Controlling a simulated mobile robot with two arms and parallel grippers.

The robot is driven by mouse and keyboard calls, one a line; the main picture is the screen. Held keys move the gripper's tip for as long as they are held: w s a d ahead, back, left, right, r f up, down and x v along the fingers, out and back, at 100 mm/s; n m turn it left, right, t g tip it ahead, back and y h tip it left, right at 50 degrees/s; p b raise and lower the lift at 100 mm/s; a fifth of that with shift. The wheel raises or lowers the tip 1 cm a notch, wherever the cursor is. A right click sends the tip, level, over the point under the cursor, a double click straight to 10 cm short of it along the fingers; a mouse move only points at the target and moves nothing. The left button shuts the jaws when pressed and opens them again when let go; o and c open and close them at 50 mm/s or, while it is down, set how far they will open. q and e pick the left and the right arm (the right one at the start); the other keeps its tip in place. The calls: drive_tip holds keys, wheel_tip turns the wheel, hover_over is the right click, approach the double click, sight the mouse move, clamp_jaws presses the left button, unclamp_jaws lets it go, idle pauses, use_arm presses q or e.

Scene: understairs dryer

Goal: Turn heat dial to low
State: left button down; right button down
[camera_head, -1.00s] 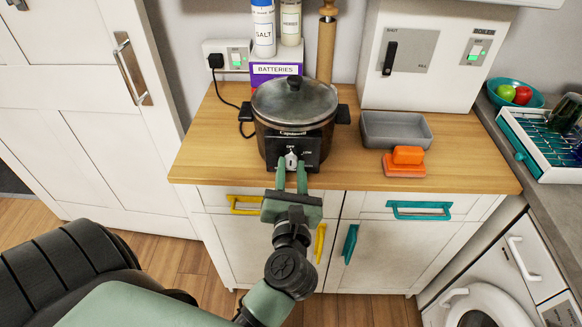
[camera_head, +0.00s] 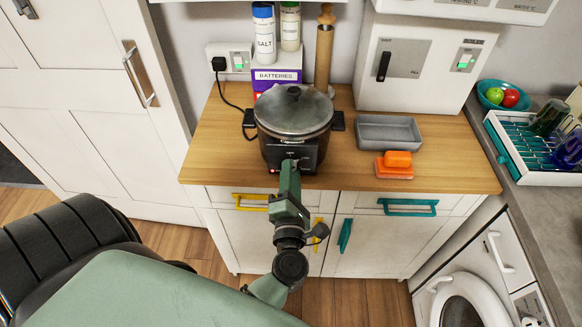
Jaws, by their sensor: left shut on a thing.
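The slow cooker (camera_head: 293,112) stands on the wooden counter, with a dark lid and a black control panel (camera_head: 310,157) on its front. The heat dial is on that panel, hidden behind my left gripper (camera_head: 290,167). The gripper is at the panel, shut on the dial and turned edge-on, so its two fingers overlap in the view. The dial's pointer and the setting it points at cannot be seen. A small red light shows at the panel's lower left. My right gripper is not in view.
A grey tray (camera_head: 389,130) and an orange sponge (camera_head: 397,160) lie right of the cooker. A batteries box (camera_head: 276,77) with jars on it and a rolling pin (camera_head: 323,60) stand behind. The cooker's cord runs to a wall socket (camera_head: 230,59). The counter's left end is clear.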

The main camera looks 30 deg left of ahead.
use_arm(q)
drive_tip(key=shift+r+m+p, duration=0.1)
drive_tip(key=shift+m+p, duration=0.45)
drive_tip(key=shift+m, duration=0.25)
drive_tip(key=c, duration=1.3)
unclamp_jaws()
drive_tip(key=shift+a, duration=0.1)
drive_tip(key=shift+c, duration=0.2)
drive_tip(key=shift+o, duration=1.2)
drive_tip(key=shift+w, duration=0.1)
drive_tip(key=b+v, duration=0.2)
drive_tip(key=v, duration=0.5)
drive_tip(key=shift+s+d, duration=0.25)
drive_tip(key=shift+s, duration=0.05)
